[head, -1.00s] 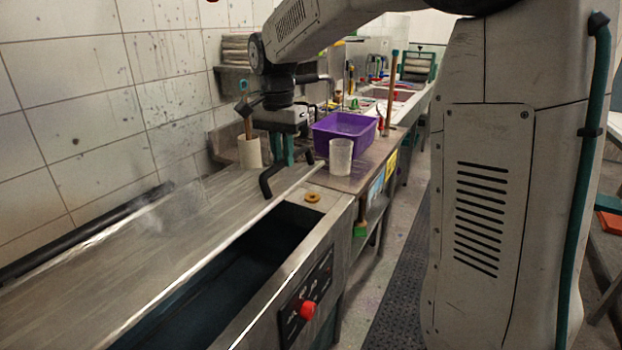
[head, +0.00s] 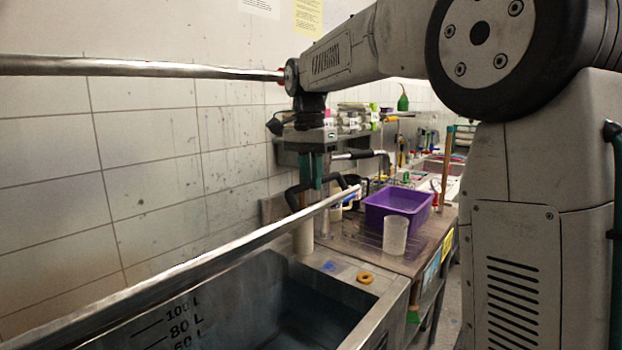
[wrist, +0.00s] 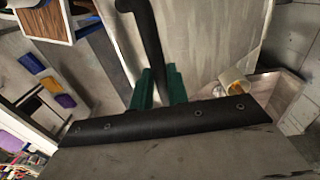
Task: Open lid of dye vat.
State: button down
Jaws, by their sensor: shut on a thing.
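The dye vat (head: 390,318) is a steel tank in the lower part of the head view, with litre marks on its inner wall. Its steel lid (head: 215,247) is raised and tilted, seen nearly edge-on as a long strip rising to the right. The black lid handle (head: 293,195) is bent, and it also shows in the wrist view (wrist: 150,42). My gripper (head: 313,178) has teal fingers and is shut on the handle at the lid's far end. In the wrist view, the fingers (wrist: 157,92) stand on both sides of the handle. The lid's broad face is mostly hidden in the head view.
A yellow-brown ring (head: 365,278) lies on the vat's end ledge. Beyond it, a translucent beaker (head: 395,236) and purple tub (head: 397,208) stand on the counter. A metal bar (head: 140,66) crosses the upper left before the tiled wall.

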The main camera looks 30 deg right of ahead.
jog(key=c, duration=1.7)
grip_release()
jog(key=shift+w+a+f, duration=0.1)
jog(key=shift+w+f, duration=0.05)
jog(key=shift+f, duration=0.15)
jog(key=o, duration=0.3)
jog(key=shift+w+a+f, duration=0.1)
jog(key=shift+w, duration=0.15)
jog(key=shift+o, duration=0.2)
jog(key=shift+s+d+r, duration=0.15)
jog(key=shift+d+r, duration=0.05)
jog(key=shift+r, duration=0.25)
notch_tip(320, 180, up, 7)
jog(key=shift+w+a, duration=0.15)
jog(key=shift+w, duration=0.05)
jog(key=shift+r, duration=0.1)
